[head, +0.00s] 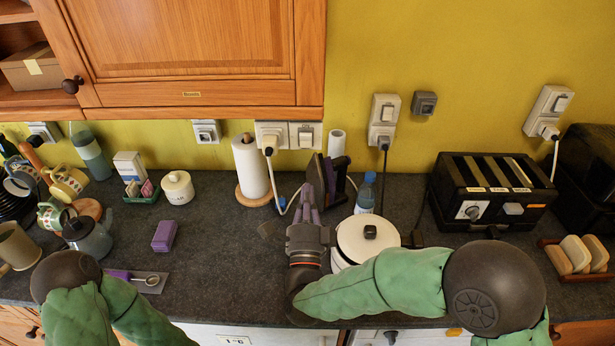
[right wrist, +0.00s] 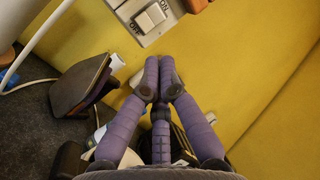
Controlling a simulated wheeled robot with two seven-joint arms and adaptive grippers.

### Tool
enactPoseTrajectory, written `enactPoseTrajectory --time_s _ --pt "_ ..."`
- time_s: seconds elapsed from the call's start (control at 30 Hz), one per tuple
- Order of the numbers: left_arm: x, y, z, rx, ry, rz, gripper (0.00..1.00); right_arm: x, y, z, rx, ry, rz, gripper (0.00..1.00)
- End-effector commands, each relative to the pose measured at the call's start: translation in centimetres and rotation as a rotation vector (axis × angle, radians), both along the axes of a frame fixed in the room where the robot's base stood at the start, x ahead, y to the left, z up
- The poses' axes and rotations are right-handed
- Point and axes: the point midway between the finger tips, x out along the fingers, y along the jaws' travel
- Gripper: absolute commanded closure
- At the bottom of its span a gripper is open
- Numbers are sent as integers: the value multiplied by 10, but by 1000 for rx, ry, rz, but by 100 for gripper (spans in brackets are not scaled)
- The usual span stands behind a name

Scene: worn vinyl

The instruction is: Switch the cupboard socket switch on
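A white socket with a plug in it (head: 270,137) and a white rocker switch (head: 306,135) beside it sit on the yellow wall under the wooden cupboard (head: 190,50). The rocker also shows at the top of the right wrist view (right wrist: 150,18), with ON and OFF lettering by it. I cannot tell which way the rocker is tipped. My right gripper (head: 309,200), with purple fingers, is below the switch and apart from it. Its fingertips (right wrist: 159,65) are together, with nothing seen between them.
A paper towel roll (head: 251,168) stands left of my right gripper. A dark upright iron (head: 327,178) stands close behind it. A white lidded pot (head: 366,238) and a blue bottle (head: 366,193) are to its right. A white cable hangs from the socket.

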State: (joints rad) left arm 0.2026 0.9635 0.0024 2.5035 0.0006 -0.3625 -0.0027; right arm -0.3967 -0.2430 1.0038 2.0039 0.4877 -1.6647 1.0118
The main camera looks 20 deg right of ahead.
Motion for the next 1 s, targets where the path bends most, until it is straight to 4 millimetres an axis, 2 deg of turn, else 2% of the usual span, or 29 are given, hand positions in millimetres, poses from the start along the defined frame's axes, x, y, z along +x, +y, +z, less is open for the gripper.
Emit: enactPoseTrajectory --time_s 0.4,0.6,0.8,1.0 --pt "0 0 5 0 0 0 60 69 -20 26 0 0 -2 100" --pt "0 0 7 0 0 0 60 97 -28 37 -1 0 -1 100" --pt "0 0 8 0 0 0 60 112 -32 43 -1 0 1 100" --pt "0 0 8 0 0 0 60 115 -33 44 -2 0 2 100"
